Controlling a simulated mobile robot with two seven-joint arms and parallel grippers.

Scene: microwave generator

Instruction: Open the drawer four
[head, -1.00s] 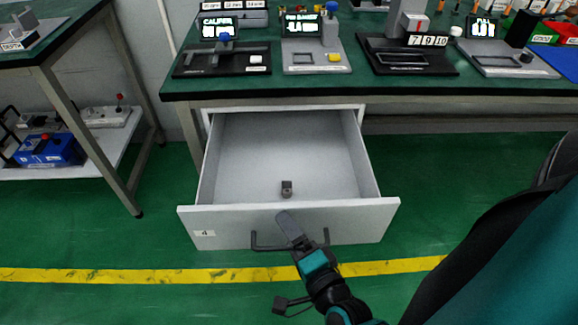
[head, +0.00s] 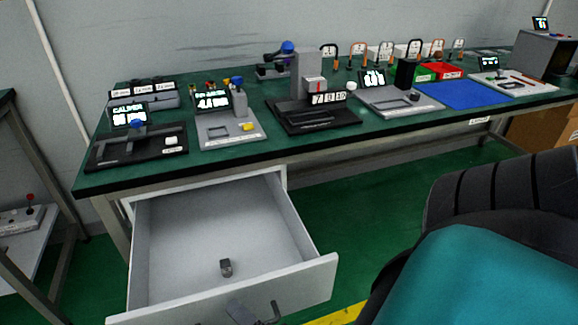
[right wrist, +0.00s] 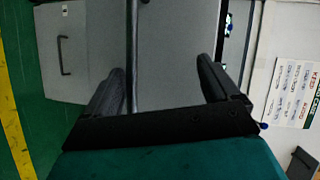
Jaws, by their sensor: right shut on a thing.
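The drawer four (head: 225,210) is pulled out under the workbench, its inside in view. A small grey block (head: 226,267) lies in it. My left gripper is not in view.
The green workbench (head: 200,155) carries measuring devices, a red bin and a blue mat (head: 462,94). A bench leg stands left of the drawer. My own arm hides the lower right.

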